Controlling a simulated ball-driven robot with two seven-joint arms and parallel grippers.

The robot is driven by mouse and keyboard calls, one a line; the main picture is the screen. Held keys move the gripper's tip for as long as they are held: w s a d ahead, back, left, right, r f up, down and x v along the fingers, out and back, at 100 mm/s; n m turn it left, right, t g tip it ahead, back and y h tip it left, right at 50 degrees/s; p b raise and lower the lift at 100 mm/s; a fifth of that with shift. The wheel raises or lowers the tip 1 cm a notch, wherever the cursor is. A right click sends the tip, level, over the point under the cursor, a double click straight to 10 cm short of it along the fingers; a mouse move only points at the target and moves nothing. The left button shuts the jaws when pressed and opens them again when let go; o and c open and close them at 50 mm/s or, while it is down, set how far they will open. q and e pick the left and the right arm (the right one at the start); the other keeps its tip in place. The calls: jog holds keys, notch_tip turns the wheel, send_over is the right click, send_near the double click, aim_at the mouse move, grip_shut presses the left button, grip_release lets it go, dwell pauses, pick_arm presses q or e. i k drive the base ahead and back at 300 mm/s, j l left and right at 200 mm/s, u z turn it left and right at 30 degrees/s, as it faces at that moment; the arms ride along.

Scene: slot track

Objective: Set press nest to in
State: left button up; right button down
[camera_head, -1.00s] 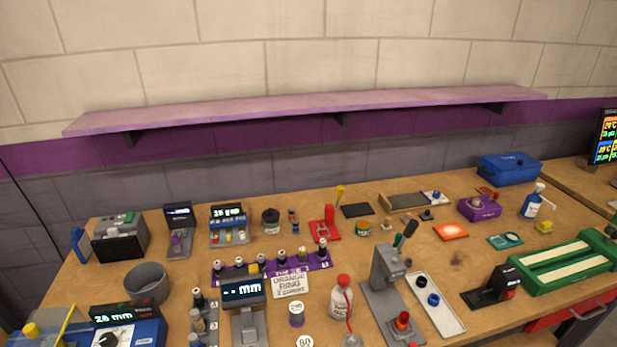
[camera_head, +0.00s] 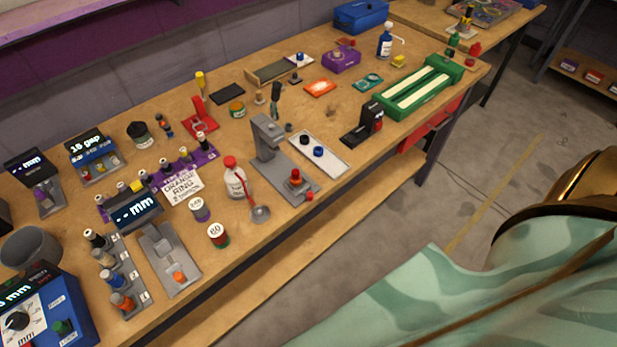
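A grey upright press (camera_head: 268,138) stands near the front middle of the workbench, with a long flat grey base running toward the front edge. An orange-red piece with a dark underside (camera_head: 296,178) sits near the front end of this base, out from under the press head; it looks like the nest. A small red part (camera_head: 309,196) is at the base's front end. The slot is too small to make out. Neither of my grippers is in view.
A white tray (camera_head: 334,163) with a black and a blue ring lies right of the press. A black and red device (camera_head: 365,124) is farther right. Open floor lies before the bench.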

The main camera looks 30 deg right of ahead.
aim_at(295, 191)
jog(key=z, duration=0.9)
